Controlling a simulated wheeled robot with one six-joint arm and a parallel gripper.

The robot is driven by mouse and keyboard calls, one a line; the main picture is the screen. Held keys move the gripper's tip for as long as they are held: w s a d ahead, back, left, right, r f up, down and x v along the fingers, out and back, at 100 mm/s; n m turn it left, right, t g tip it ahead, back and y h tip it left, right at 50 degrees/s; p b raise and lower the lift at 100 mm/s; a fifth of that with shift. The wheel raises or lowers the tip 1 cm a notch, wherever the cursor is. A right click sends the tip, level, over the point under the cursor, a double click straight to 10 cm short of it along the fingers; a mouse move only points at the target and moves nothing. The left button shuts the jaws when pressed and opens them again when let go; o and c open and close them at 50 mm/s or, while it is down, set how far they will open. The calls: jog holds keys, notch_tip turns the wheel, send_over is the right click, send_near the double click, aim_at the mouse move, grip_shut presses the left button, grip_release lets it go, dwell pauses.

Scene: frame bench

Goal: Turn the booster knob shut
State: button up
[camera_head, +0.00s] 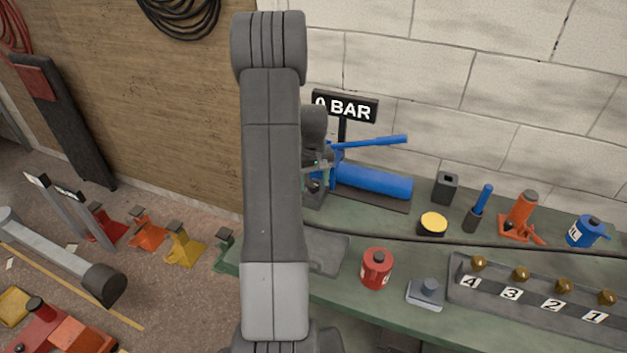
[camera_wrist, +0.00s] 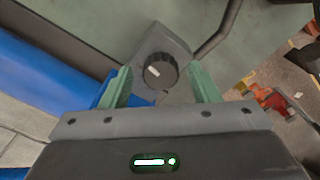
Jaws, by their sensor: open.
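In the wrist view a round black knob (camera_wrist: 160,71) with a short white mark sits on a grey block (camera_wrist: 178,42). The mark points to the upper left of the knob's face. My gripper (camera_wrist: 160,78) has its two green fingers apart, one on each side of the knob in the picture. I cannot tell whether they touch it or are level with it. In the head view my gripper (camera_head: 318,168) is at the left end of the blue pump cylinder (camera_head: 372,181), largely behind my arm, and the knob is hidden there.
A sign ending in "0 BAR" (camera_head: 347,106) stands behind, its left edge covered by my arm. A blue lever (camera_head: 375,142) rises above the cylinder. The green bench (camera_head: 400,318) holds a red can (camera_head: 376,268), an orange jack (camera_head: 520,217) and a numbered rail (camera_head: 532,305).

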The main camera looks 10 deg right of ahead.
jog(key=c, duration=1)
jog(key=shift+o, duration=0.2)
jog(key=shift+f+m, duration=0.1)
jog(key=shift+m, duration=0.2)
jog(key=m+b, duration=0.1)
jog(key=m, duration=0.2)
jog(key=shift+b, duration=0.4)
jog(key=m+b, duration=0.1)
jog(key=m, duration=0.3)
jog(key=shift+m, duration=0.3)
jog(key=m+b, duration=0.1)
jog(key=m, duration=0.3)
jog(key=shift+m+b, duration=0.3)
jog(key=shift+m, duration=1.4)
jog(key=shift+w+m, duration=0.1)
jog(key=shift+m, duration=0.2)
